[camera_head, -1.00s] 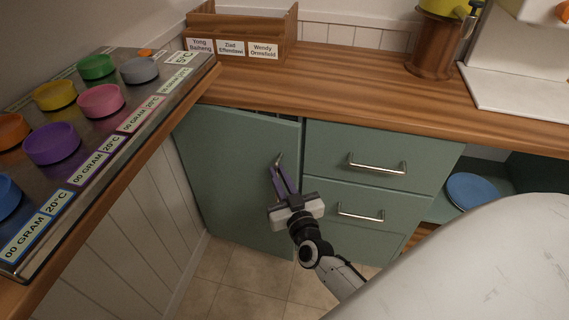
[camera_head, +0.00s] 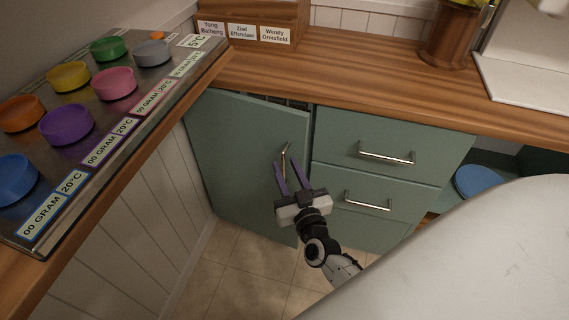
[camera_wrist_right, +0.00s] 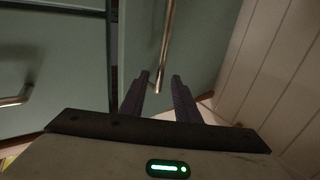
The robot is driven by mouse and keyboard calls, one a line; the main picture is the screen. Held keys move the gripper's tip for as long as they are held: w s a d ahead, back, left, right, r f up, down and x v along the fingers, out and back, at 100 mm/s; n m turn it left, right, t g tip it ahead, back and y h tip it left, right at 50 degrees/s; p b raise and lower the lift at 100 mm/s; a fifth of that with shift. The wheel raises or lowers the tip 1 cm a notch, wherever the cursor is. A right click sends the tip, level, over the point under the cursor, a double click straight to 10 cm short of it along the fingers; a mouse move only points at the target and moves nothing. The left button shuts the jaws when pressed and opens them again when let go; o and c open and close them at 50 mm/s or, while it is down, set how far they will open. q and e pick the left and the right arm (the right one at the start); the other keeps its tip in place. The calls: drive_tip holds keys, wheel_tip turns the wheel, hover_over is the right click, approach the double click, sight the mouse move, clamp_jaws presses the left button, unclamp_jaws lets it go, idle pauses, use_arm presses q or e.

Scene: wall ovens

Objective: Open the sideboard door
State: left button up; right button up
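The green sideboard door (camera_head: 240,145) stands slightly ajar, with a dark gap along its top and right edges. Its upright metal handle (camera_head: 284,157) is near the door's right side; it also shows in the wrist view (camera_wrist_right: 168,40). My right gripper (camera_head: 288,166) is open in front of the door, at the handle's lower end. In the wrist view, the handle's lower end lies between the two spread purple fingertips (camera_wrist_right: 160,78), with space on both sides. My left gripper is not in view.
Two green drawers with bar handles (camera_head: 386,155) are right of the door. A wooden counter (camera_head: 350,85) runs above. A panelled side wall (camera_head: 150,215) stands close on the left, under a tray of coloured round containers (camera_head: 68,124). Tiled floor (camera_head: 235,265) is clear below.

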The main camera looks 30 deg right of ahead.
drive_tip(key=v, duration=0.8)
drive_tip(key=shift+s, duration=0.2)
drive_tip(key=shift+r, duration=0.1)
